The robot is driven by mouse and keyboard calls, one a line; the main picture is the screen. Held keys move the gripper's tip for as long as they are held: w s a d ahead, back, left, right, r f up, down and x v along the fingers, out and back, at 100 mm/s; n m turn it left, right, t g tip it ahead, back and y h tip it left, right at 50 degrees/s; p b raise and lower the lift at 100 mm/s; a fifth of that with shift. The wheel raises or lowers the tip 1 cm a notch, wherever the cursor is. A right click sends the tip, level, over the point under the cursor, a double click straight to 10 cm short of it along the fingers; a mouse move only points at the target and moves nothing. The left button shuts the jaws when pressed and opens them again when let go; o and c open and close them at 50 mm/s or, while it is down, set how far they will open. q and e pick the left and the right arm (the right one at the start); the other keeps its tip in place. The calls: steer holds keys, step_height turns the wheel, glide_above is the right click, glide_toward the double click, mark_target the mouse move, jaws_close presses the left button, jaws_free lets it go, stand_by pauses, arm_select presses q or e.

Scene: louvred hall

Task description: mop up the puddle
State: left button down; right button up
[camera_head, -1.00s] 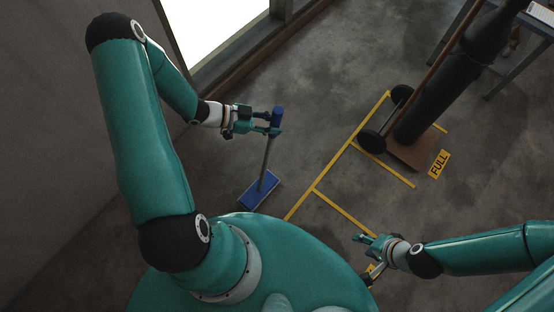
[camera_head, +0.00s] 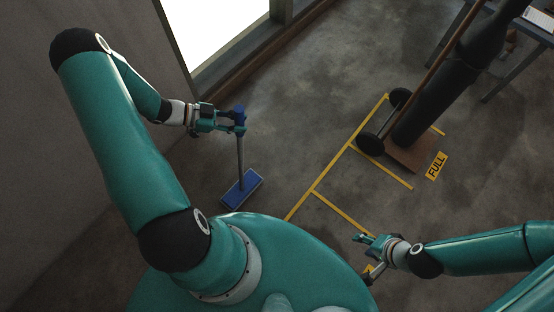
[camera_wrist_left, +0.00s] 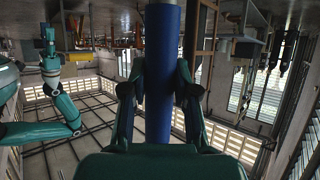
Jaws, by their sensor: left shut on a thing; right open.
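The mop (camera_head: 240,165) has a blue grip, a grey pole and a flat blue head (camera_head: 242,189) with a pale edge. It stands nearly upright, its head at the floor. My left gripper (camera_head: 236,122) is shut on the mop's blue grip near the top. In the left wrist view the blue grip (camera_wrist_left: 162,75) runs between the two fingers. My right gripper (camera_head: 366,239) is open and empty, low at the right of my base. I cannot make out a clear puddle outline; the grey floor shows only darker patches.
Yellow floor lines (camera_head: 335,170) run to the right of the mop. A dark cylinder on a wheeled trolley (camera_head: 412,150) stands beyond them, beside a yellow FULL label (camera_head: 437,166). A wall and bright window (camera_head: 215,35) are at the left and back. Floor between mop and lines is clear.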

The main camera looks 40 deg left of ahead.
arm_select(q)
steer(key=a+f+v, duration=0.1)
steer(key=v, duration=0.6)
steer(key=shift+a+p, duration=0.35)
steer(key=shift+r, duration=0.15)
stand_by(0.3)
